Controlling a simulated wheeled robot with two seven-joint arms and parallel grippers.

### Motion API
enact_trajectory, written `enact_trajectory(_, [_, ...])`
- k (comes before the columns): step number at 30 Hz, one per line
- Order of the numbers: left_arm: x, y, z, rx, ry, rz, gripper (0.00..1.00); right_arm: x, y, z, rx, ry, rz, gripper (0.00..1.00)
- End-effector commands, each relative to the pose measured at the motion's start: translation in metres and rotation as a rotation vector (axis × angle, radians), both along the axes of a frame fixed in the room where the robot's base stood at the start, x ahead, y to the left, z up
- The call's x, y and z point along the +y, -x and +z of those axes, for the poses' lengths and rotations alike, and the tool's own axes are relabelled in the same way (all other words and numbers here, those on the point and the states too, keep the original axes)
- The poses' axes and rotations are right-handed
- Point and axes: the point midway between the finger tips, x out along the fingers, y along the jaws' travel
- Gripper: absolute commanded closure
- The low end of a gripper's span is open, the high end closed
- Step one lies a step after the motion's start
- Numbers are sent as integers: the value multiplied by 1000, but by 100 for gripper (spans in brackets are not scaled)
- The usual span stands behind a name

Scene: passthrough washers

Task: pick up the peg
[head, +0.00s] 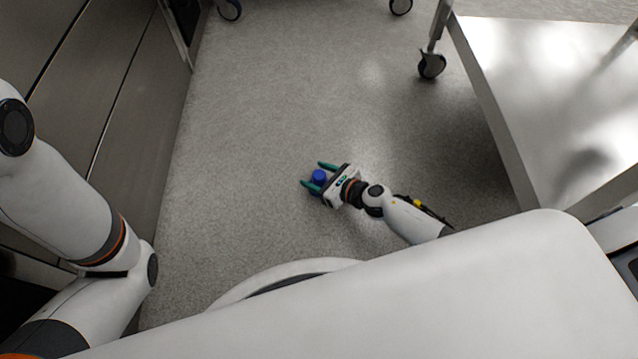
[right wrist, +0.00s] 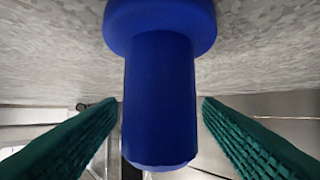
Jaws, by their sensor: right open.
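The blue peg (head: 319,177) is on the grey floor in the head view, between the green fingers of my right gripper (head: 317,175). In the right wrist view the peg (right wrist: 159,95) fills the middle, with a wide round flange at the top of the picture and a narrower shaft below it. The ribbed green fingers of my right gripper (right wrist: 160,110) stand on either side of the shaft, with a visible gap on both sides. My right gripper is open and holds nothing. My left gripper is out of view; only my left arm shows at the left of the head view.
Steel cabinet fronts (head: 105,110) run along the left. A steel table (head: 560,100) on casters stands at the right, with a caster (head: 431,65) near its far corner. More casters show at the top edge. The floor (head: 260,110) around the peg is clear.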

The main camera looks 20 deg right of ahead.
Motion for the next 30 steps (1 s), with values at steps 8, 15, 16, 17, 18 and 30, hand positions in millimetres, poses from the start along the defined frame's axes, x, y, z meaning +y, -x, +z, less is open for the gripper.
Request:
enact_trajectory(8, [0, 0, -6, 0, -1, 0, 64, 7, -11, -6, 1, -1, -2, 40])
enact_trajectory(15, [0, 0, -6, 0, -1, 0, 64, 7, -11, -6, 1, -1, -2, 63])
enact_trajectory(16, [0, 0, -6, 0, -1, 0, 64, 7, -11, -6, 1, -1, -2, 68])
enact_trajectory(17, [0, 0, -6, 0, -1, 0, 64, 7, -11, -6, 1, -1, -2, 73])
enact_trajectory(18, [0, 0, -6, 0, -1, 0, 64, 7, -11, -6, 1, -1, -2, 80])
enact_trajectory(30, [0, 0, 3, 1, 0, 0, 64, 7, -11, 4, 0, -1, 0, 89])
